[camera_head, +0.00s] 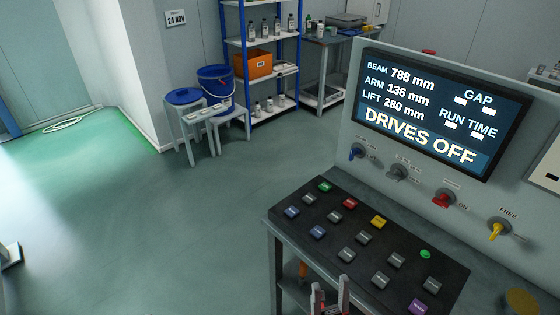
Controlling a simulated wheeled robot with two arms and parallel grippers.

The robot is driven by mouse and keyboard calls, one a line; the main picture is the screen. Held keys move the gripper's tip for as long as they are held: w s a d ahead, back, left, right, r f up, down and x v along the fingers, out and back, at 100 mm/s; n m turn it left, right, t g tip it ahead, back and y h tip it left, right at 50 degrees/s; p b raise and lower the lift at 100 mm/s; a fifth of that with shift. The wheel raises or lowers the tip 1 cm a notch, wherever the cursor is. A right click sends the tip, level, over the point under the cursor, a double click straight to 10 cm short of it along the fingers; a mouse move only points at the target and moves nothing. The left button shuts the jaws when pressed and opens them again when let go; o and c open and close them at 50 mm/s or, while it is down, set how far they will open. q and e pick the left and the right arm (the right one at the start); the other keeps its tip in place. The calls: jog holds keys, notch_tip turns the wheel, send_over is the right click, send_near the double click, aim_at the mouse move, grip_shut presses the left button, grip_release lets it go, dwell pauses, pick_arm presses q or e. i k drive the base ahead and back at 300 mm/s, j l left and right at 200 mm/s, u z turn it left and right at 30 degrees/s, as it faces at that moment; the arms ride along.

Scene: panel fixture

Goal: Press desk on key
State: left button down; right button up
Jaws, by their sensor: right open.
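A dark desk panel (290,230) carries several small square keys. A green key (325,187) sits at its far left corner, with a red key (349,203) and a yellow key (378,222) along the same row. Blue keys (291,212) and several grey keys stand nearer, and a purple key (418,307) is at the near right. I cannot read any key label, so which one is the on key is not shown in writing. My right gripper (331,296) is open and empty at the bottom edge, at the panel's near side, apart from the green key. My left gripper is out of view.
A lit screen (434,112) reading "DRIVES OFF" stands on the upright panel behind the desk.

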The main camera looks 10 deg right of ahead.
aim_at(324, 187)
jog(key=i+j, duration=0.65)
jog(key=z, duration=1.5)
